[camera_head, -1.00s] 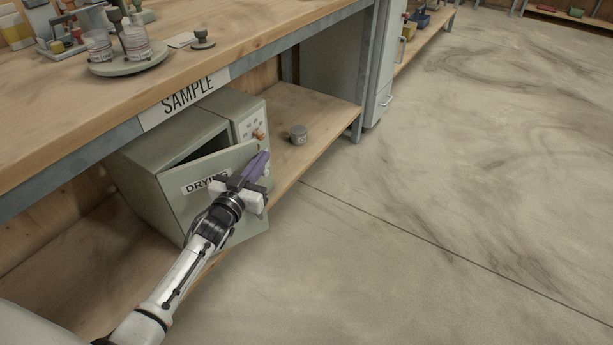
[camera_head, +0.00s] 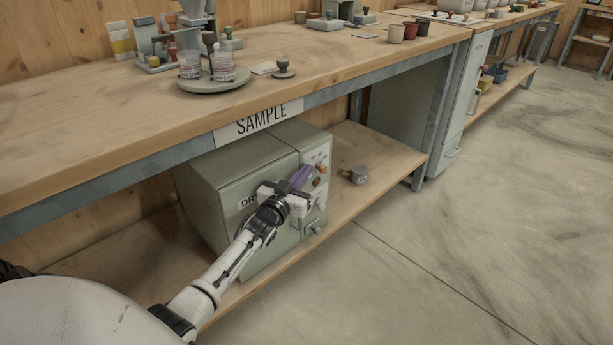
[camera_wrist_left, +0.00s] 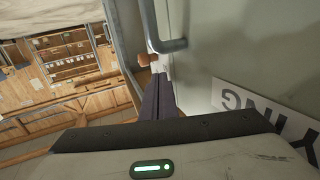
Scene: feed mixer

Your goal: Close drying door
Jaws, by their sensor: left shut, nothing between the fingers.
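The grey-green drying oven (camera_head: 235,165) stands on the lower shelf under the bench. Its door (camera_head: 262,248), with a partly covered "DRYING" label (camera_head: 247,201), now lies flush or nearly flush with the cabinet front; the arm hides part of its edge. My left gripper (camera_head: 300,177) is shut and empty, its purple fingers at the door's right side beside the control panel. In the left wrist view, the shut fingers (camera_wrist_left: 158,95) lie alongside the door face (camera_wrist_left: 225,65), near a metal handle (camera_wrist_left: 165,46). I cannot tell whether they touch it. My right gripper is out of view.
A small grey container (camera_head: 358,175) sits on the shelf (camera_head: 385,160) right of the oven. The bench top (camera_head: 130,115) with its "SAMPLE" sign overhangs the oven. A round tray (camera_head: 213,83) with jars stands on the bench. The floor (camera_head: 440,265) at right is clear.

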